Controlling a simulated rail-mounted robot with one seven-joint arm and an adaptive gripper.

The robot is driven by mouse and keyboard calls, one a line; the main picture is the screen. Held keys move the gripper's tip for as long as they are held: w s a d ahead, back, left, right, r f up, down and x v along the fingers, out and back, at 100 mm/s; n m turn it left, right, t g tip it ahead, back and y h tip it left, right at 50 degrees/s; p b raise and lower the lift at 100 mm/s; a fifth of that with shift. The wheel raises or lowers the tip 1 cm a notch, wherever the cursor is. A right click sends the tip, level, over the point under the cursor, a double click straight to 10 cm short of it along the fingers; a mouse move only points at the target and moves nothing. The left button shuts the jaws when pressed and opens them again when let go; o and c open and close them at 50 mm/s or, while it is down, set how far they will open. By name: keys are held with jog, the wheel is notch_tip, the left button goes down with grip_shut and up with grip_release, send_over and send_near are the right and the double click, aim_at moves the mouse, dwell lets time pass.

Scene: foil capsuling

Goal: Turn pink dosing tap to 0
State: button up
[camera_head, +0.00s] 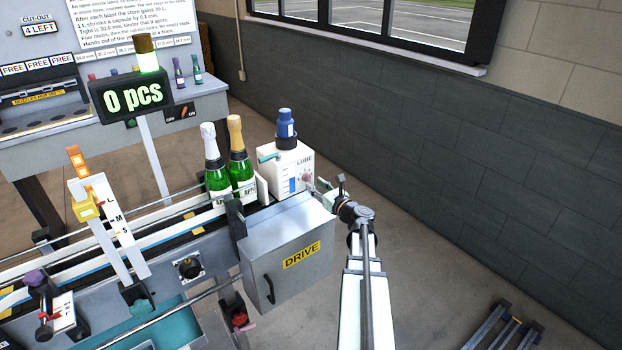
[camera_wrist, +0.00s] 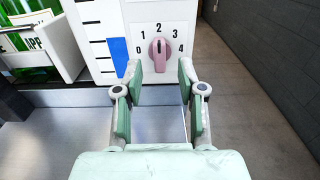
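The pink dosing tap (camera_wrist: 158,55) is on the front of the white LUBE box, below an arc of numbers from 0 at left to 4 at right. Its dark mark is at the top, towards the 2. The tap shows small in the head view (camera_head: 307,179) on the LUBE box (camera_head: 272,177). My gripper (camera_wrist: 160,74) is open and empty, its fingertips left and right of the tap's lower part with visible gaps. In the head view, my gripper (camera_head: 341,187) is just right of the box; its fingertips are too small to make out.
Two green bottles (camera_head: 217,178) (camera_head: 240,165) stand left of the LUBE box on the conveyor. A blue bottle (camera_head: 286,130) is on top of the box. The grey DRIVE cabinet (camera_head: 290,262) is below. Open floor lies to the right, before the dark wall (camera_head: 480,145).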

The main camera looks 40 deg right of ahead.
aim_at(310, 181)
jog(key=shift+w+p, duration=0.4)
jog(key=shift+w, duration=1.3)
grip_shut()
